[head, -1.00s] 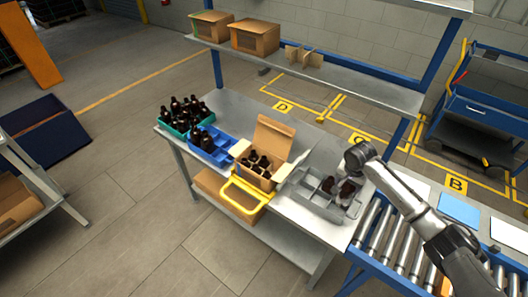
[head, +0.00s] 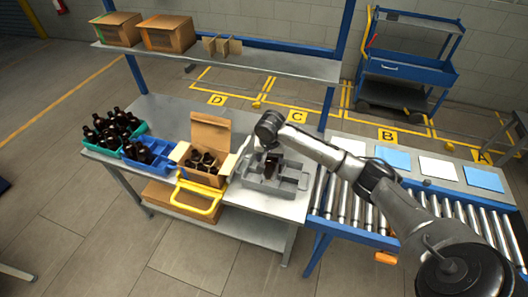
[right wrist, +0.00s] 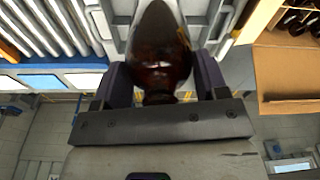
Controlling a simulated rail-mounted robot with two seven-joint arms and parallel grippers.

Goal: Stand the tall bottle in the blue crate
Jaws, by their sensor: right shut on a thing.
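My right gripper (head: 264,153) is low over the grey divided tray (head: 262,187) at the right of the table. It is shut on a dark amber bottle (right wrist: 160,45); the right wrist view shows the bottle between both fingers (right wrist: 163,80). In the head view the arm partly hides the bottle, and I cannot tell whether it still touches the tray floor. My left gripper is not in view.
An open cardboard box (head: 211,131) with bottles stands between the blue crate and the grey tray, its flap raised. A yellow frame (head: 197,210) is in front of it. A green crate (head: 98,147) of bottles is far left. A shelf (head: 225,62) spans above.

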